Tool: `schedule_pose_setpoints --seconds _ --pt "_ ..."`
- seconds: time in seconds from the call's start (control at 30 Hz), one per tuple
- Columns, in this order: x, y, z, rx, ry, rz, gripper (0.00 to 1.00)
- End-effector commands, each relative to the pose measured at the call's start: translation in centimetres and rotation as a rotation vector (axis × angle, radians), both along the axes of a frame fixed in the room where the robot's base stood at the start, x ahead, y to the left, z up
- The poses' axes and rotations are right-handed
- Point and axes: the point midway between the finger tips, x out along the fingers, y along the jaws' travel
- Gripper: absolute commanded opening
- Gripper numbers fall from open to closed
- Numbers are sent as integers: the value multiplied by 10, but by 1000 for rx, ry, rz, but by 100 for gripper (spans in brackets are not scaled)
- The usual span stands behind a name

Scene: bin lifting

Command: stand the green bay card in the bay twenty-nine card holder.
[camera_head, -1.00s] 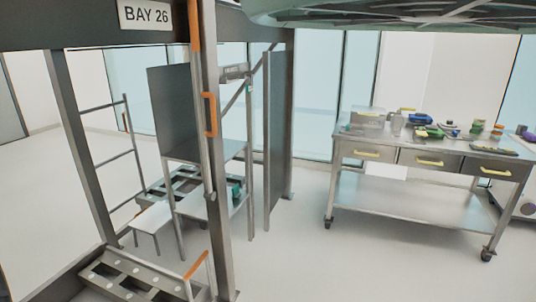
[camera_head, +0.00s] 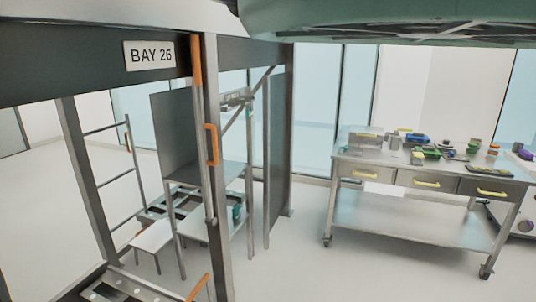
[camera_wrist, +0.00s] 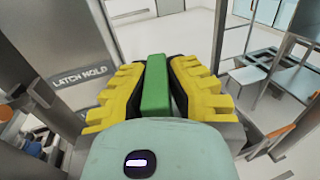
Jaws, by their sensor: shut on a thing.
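My gripper (camera_wrist: 158,76), with ribbed yellow fingers, is shut on the green bay card (camera_wrist: 156,92) in the wrist view. The card shows as a green block edge between the two fingers, pointing away from the wrist, and its lower end is hidden behind the wrist housing. The gripper does not show in the head view. No holder marked for bay twenty-nine can be made out in either view. The bay sign in the head view (camera_head: 150,53) reads BAY 26.
A steel bay frame with an orange handle (camera_head: 211,144) stands at left in the head view. A wheeled steel cart (camera_head: 410,222) with several items on top stands at right. Open floor (camera_head: 290,255) lies between.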

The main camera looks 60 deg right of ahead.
Motion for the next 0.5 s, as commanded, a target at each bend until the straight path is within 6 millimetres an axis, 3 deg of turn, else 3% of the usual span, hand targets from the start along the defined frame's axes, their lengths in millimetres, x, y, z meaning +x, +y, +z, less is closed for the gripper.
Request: schedule_pose_setpoints --seconds 0.03,0.5 --pt "-2 2 18 -1 1 2 0" --pt "-30 0 122 -4 -1 -15 0"
